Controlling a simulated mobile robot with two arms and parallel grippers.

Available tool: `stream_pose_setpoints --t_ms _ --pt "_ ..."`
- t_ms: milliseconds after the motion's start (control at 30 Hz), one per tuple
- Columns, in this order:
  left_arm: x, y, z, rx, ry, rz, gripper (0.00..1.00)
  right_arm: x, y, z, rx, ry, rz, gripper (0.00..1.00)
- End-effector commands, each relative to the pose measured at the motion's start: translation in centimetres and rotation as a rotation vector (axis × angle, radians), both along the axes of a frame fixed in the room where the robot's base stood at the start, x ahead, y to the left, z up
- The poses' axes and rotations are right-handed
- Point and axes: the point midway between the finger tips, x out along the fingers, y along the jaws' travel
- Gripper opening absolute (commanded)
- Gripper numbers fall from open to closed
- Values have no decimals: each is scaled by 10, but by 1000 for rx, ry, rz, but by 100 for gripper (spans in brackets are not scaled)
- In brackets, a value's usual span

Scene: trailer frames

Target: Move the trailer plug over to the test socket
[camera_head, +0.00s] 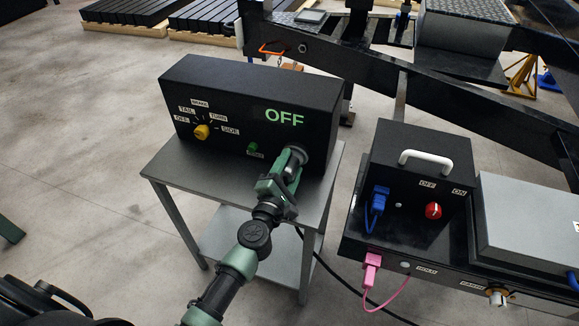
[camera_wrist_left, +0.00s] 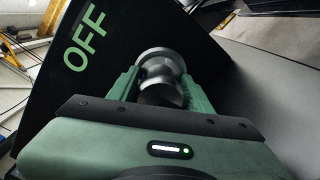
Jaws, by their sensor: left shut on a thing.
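The test box (camera_head: 240,112) is a black box on a grey stand, with a green OFF display, a yellow knob and a green button. My left gripper (camera_head: 290,162) is at the lower right of its front face. In the left wrist view its green fingers (camera_wrist_left: 160,92) are shut around the dark, rounded trailer plug (camera_wrist_left: 160,68). The plug's front end points at the box face. The test socket is hidden behind the plug, so I cannot tell whether the plug is seated. My right gripper is not in view.
To the right, a black control box (camera_head: 424,165) has a white handle, a red OFF/ON knob (camera_head: 433,210) and a blue plug (camera_head: 379,198). A pink plug (camera_head: 372,262) with a pink cable sits below. A black cable (camera_head: 335,272) hangs beside the stand (camera_head: 168,180).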

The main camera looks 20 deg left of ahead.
Motion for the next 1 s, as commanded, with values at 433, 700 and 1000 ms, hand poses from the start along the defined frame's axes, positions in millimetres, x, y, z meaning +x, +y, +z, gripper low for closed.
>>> stream_pose_setpoints --t_ms 433,700,1000 --pt "2 0 0 0 0 0 75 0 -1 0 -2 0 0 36" --pt "-14 1 -2 1 2 0 75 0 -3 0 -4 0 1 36" --pt "-63 2 -3 0 2 0 75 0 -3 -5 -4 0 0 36"
